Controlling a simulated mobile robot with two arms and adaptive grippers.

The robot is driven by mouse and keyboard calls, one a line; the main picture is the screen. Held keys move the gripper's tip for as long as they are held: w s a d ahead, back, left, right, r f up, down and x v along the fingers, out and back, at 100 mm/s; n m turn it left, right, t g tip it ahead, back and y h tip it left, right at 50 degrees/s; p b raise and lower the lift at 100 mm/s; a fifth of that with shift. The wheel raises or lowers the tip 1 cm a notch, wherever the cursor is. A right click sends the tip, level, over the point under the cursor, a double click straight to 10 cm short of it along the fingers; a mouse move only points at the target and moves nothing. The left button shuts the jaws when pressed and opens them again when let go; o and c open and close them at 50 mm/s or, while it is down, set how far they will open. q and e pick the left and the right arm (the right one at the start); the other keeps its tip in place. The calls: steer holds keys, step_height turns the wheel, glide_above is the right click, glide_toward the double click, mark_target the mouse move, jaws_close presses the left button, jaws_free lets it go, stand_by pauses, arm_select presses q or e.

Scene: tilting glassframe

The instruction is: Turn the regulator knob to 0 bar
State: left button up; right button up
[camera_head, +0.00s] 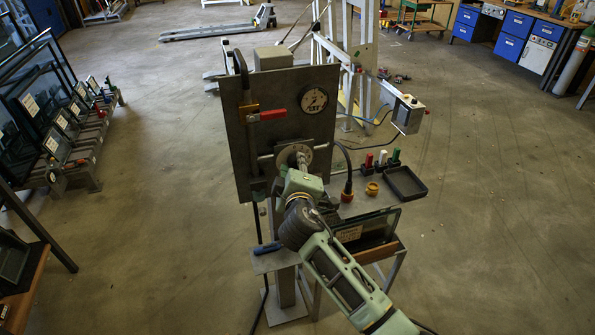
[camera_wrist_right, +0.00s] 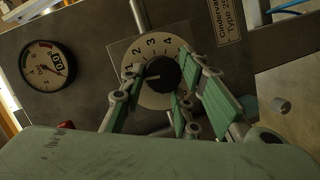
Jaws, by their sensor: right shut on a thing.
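The regulator knob (camera_wrist_right: 165,74) is black and round, with a white pointer line. It sits on a pale dial with the digits 1, 2 and 3 on its upper left. The pointer aims to the left of the picture, near or just below the 1; the 0 mark is not readable. My right gripper (camera_wrist_right: 163,85) has its green-padded fingers on either side of the knob and is shut on it. In the head view my right gripper (camera_head: 301,162) reaches the dial (camera_head: 287,154) on the grey panel. My left gripper is not in view.
A round pressure gauge (camera_head: 314,98) and a red lever (camera_head: 272,114) are on the panel (camera_head: 240,140). A black hose (camera_head: 348,165) hangs right of the dial. A black tray (camera_head: 405,183) and small coloured items stand to the right. The surrounding floor is largely clear.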

steer(key=shift+w+d+r+n+t+h+b, duration=0.1)
steer(key=shift+r+n+t+h+b, duration=0.3)
steer(key=shift+n, duration=0.3)
steer(key=o, duration=1)
steer(key=shift+f, duration=0.15)
steer(key=shift+f, duration=0.1)
steer(key=s+r, duration=0.1)
steer(key=s, duration=1.1)
steer(key=shift+r, duration=0.35)
